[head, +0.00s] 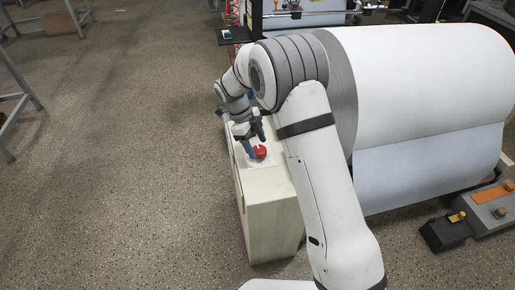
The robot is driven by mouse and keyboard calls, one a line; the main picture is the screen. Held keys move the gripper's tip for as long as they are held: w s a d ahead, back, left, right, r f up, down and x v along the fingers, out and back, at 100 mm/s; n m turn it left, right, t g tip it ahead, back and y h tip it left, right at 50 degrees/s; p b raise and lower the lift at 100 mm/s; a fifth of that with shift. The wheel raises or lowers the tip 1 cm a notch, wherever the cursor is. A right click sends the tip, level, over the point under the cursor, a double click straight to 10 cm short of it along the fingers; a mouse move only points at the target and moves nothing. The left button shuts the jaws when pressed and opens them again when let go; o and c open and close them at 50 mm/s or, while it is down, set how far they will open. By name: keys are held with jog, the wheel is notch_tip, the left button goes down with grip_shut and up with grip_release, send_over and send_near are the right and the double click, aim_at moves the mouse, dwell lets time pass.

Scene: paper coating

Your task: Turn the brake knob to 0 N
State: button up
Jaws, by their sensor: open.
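The red brake knob (259,152) sits on a pale plate on top of a cream cabinet (272,208). My gripper (256,146) is open, with its blue-tipped fingers pointing down at the knob. One finger shows to the left of the knob and the other above and behind it. I cannot tell whether either finger touches the knob. The knob's scale and its setting are too small to read.
A large white paper roll (430,90) stands close to the right of the cabinet and my arm. A control box (492,212) lies on the floor at the lower right. The speckled floor (120,150) at left is clear.

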jog(key=shift+x, duration=0.75)
jog(key=c, duration=1)
